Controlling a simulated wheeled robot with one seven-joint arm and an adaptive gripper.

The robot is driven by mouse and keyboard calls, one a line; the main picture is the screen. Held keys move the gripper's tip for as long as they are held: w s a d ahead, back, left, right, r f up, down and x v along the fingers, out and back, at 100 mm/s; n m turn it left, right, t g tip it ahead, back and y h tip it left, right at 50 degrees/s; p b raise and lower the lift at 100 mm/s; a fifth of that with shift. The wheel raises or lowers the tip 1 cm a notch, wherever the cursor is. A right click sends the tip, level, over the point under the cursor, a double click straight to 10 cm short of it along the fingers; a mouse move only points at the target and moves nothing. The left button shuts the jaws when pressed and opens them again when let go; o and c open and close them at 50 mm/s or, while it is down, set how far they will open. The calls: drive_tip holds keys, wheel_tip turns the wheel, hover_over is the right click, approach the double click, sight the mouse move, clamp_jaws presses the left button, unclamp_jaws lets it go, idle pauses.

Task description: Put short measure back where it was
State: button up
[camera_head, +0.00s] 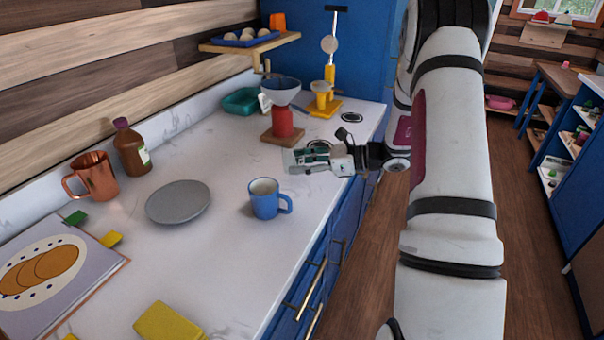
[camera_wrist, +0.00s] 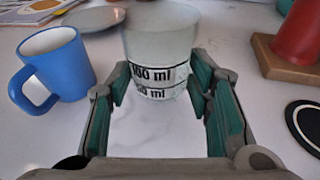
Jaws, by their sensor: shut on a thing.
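My gripper (camera_wrist: 156,92) is shut on a clear measure (camera_wrist: 160,50) with black "ml" lines, its fingers on either side of the lower part. The measure is upright in the wrist view. In the head view the gripper (camera_head: 300,160) is over the counter's right side, and the see-through measure (camera_head: 290,161) is hard to make out at its tip. I cannot tell whether its base touches the counter. A dark ring-marked disc (camera_wrist: 306,120) lies to the right in the wrist view. Another dark disc (camera_head: 352,118) lies near the counter's far right edge.
A blue mug (camera_head: 264,199) stands close by, nearer the front. A red stand with a funnel (camera_head: 282,122) on a wooden block is just behind the gripper. A grey plate (camera_head: 178,202), copper mug (camera_head: 93,178) and brown bottle (camera_head: 131,152) are left. Bare counter lies between plate and stand.

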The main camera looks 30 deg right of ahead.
wheel_tip(320, 180, down, 4)
drive_tip(key=shift+r, duration=0.2)
